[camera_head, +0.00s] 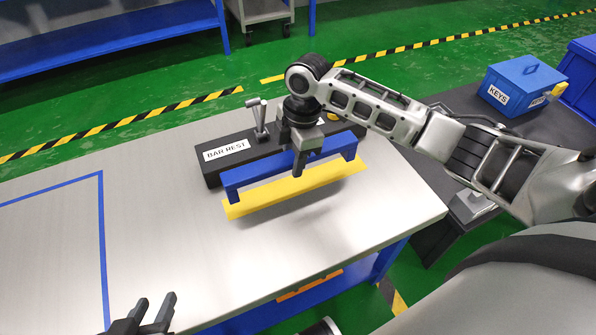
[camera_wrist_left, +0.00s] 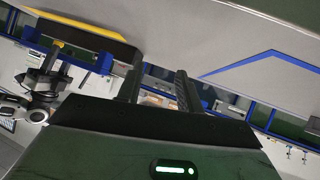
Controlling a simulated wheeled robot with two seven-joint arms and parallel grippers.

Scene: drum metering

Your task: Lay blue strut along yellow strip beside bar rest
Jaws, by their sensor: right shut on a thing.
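The blue strut (camera_head: 243,177) is a long bar with a short leg at each end. My right gripper (camera_head: 299,166) is shut on it near its middle and holds it over the yellow strip (camera_head: 290,189), its length running along the strip. I cannot tell whether its legs touch the table. The black bar rest (camera_head: 212,171), with a white label, stands just behind the strut. My left gripper (camera_head: 152,315) is open and empty at the table's front edge; its fingers also show in the left wrist view (camera_wrist_left: 158,88).
The grey table (camera_head: 150,215) is clear in front of the strip, with a blue taped outline (camera_head: 102,230) at left. A lever (camera_head: 260,120) rises from the bar rest. A blue KEYS box (camera_head: 522,88) stands on a dark surface at right.

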